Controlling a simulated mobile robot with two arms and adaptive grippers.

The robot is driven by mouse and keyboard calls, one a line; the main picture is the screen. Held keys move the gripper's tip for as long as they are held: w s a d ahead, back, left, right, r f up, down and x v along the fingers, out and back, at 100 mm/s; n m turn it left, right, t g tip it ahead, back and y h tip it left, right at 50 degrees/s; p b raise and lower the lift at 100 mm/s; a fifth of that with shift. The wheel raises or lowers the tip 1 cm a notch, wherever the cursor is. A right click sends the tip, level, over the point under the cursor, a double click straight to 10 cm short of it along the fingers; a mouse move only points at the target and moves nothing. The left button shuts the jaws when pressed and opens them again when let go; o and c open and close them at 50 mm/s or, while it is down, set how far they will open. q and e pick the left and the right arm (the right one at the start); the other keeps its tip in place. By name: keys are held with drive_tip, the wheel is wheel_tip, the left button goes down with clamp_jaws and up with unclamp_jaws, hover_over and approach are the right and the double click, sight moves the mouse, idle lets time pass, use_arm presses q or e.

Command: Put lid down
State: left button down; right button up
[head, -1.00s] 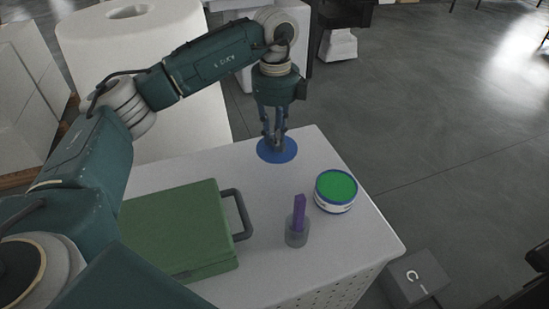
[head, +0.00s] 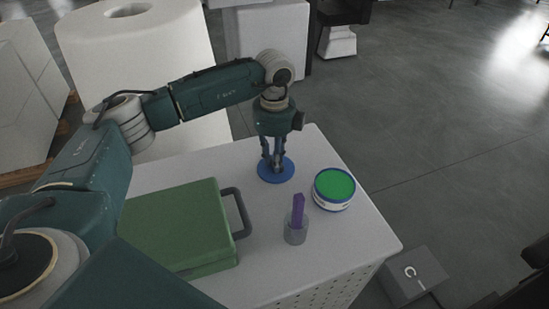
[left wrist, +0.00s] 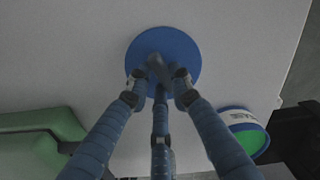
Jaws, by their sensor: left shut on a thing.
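The lid is a flat blue disc (head: 288,175) over the far part of the white table, left of the round tub. It also shows in the left wrist view (left wrist: 160,38), with a grey knob at its middle between the fingers. My left gripper (head: 276,165) points down and is shut on that knob. Whether the lid touches the table top or hangs just above it, I cannot tell. The tub (head: 334,188) has a blue rim and a green inside, and stands open to the right of the lid. My right gripper is not in view.
On the white table (head: 268,270) lie a green case (head: 175,225) with a grey handle and a grey cup (head: 296,233) holding a purple stick. A large white roll (head: 150,75) stands behind. A grey box (head: 412,272) is on the floor at right.

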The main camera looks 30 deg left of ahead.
use_arm(q)
drive_tip(key=c, duration=1.6)
unclamp_jaws()
drive_tip(key=shift+o, duration=0.2)
wheel_tip(320, 180, up, 12)
drive_tip(key=b, duration=0.2)
drive_tip(key=shift+r, duration=0.15)
